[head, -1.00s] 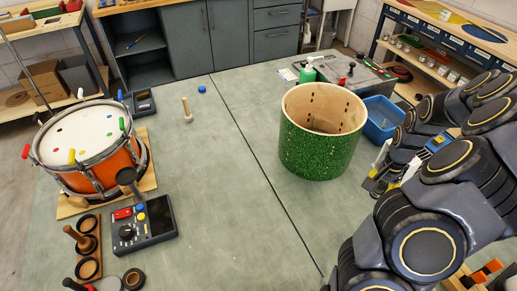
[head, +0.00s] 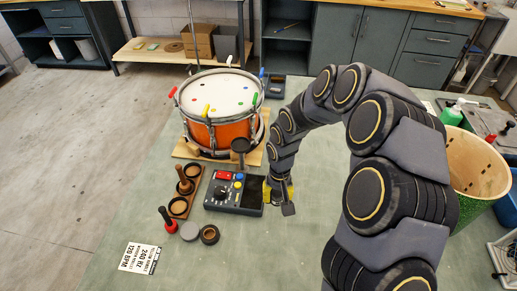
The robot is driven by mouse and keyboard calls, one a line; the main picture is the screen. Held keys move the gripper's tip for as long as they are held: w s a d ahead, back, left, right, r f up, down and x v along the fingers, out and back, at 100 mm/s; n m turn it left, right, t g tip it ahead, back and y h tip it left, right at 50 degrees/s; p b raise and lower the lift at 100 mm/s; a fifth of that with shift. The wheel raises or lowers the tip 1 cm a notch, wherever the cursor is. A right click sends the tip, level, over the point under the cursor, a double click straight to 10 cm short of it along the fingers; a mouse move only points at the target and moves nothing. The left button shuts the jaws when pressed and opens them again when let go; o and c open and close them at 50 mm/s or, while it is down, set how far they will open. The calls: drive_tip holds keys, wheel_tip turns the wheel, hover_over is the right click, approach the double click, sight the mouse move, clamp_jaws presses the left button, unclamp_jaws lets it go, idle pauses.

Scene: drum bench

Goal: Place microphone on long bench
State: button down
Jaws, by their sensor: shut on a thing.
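A black, round-headed piece on a short stem (head: 240,146), which may be the microphone, stands at the back edge of a dark control box (head: 236,192) with a screen and coloured buttons. My gripper (head: 281,196) is low at the right end of this box, seen from behind and partly hidden by its own wrist. Yellow parts show beside it, and a small dark flat piece hangs below. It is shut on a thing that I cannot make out. The grey-green bench top (head: 150,205) lies under the box.
An orange drum (head: 221,108) stands on a wooden board behind the box. A wooden rack with rings (head: 186,190), a red-based peg (head: 168,219) and a printed card (head: 140,257) lie to the left. A green drum shell (head: 478,170) is at the right.

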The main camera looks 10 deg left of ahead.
drive_tip(key=s+a+n, duration=0.5)
drive_tip(key=s+a, duration=0.1)
drive_tip(key=a, duration=0.6)
drive_tip(key=n, duration=0.4)
approach(187, 263)
drive_tip(key=shift+f, duration=3.65)
drive_tip(key=shift+f, duration=0.15)
drive_tip(key=c, duration=0.8)
unclamp_jaws()
wheel_tip(187, 263, up, 12)
drive_tip(key=shift+r, duration=0.2)
